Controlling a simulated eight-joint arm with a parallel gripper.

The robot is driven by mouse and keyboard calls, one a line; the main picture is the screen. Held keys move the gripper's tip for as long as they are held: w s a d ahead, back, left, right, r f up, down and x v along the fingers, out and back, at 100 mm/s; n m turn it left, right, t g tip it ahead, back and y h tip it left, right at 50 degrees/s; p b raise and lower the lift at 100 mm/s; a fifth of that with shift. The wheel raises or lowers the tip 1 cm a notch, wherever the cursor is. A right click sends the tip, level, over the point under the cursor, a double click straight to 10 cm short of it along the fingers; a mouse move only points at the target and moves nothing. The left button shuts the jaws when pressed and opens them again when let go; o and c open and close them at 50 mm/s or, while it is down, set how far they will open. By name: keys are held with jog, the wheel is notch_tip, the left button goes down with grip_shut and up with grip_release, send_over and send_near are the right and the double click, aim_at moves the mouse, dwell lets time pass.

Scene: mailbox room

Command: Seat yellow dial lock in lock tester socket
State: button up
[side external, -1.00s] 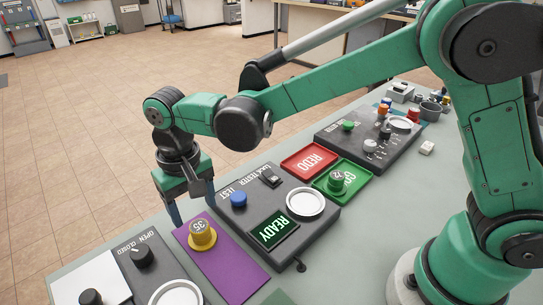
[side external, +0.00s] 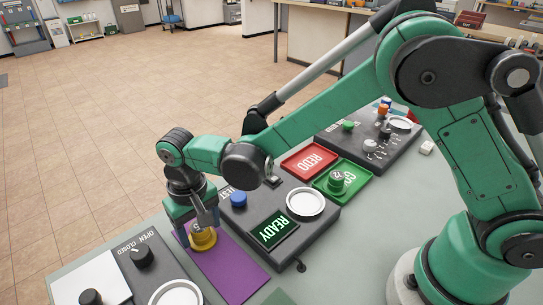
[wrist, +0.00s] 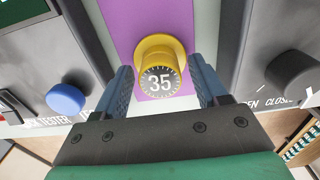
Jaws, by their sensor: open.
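The yellow dial lock (side external: 203,239) stands on the purple mat (side external: 229,273). In the wrist view the lock (wrist: 160,70) shows a black face marked 35 and lies ahead of and between my fingers. My gripper (side external: 199,230) is open around the lock in the side view, with one finger partly covering it. In the wrist view my gripper (wrist: 166,90) has a visible gap on each side of the lock. The lock tester (side external: 270,222) is a dark panel with a round white-rimmed socket (side external: 305,202), which looks empty, and a lit READY screen (side external: 274,230).
A blue button (side external: 239,199) is on the tester near my gripper. A green tray (side external: 345,180) holds a green dial lock (side external: 337,179), and a red REDO tray (side external: 310,161) looks empty. Another panel with a black knob (side external: 141,255) stands to the left.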

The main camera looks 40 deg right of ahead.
grip_shut()
jog(key=shift+r, duration=2.3)
jog(key=shift+d, duration=0.1)
jog(key=d+r+m, duration=0.1)
jog(key=d, duration=0.1)
jog(key=s+d, duration=0.1)
jog(key=d, duration=0.2)
jog(key=s+d+r+m, duration=0.1)
jog(key=d, duration=0.2)
jog(key=shift+d+r+m, duration=0.2)
jog(key=shift+r+m, duration=0.1)
jog(key=shift+r, duration=0.05)
jog(key=s+d+m, duration=0.1)
jog(key=s+d, duration=0.1)
jog(key=d, duration=0.1)
jog(key=s+d+m, duration=0.1)
jog(key=s+d, duration=0.1)
jog(key=d, duration=0.1)
jog(key=s+d+r+m, duration=0.1)
jog(key=s+d, duration=0.1)
jog(key=shift+d+r, duration=0.1)
jog(key=shift+d, duration=0.3)
jog(key=shift+s+d, duration=0.2)
jog(key=shift+f, duration=2.1)
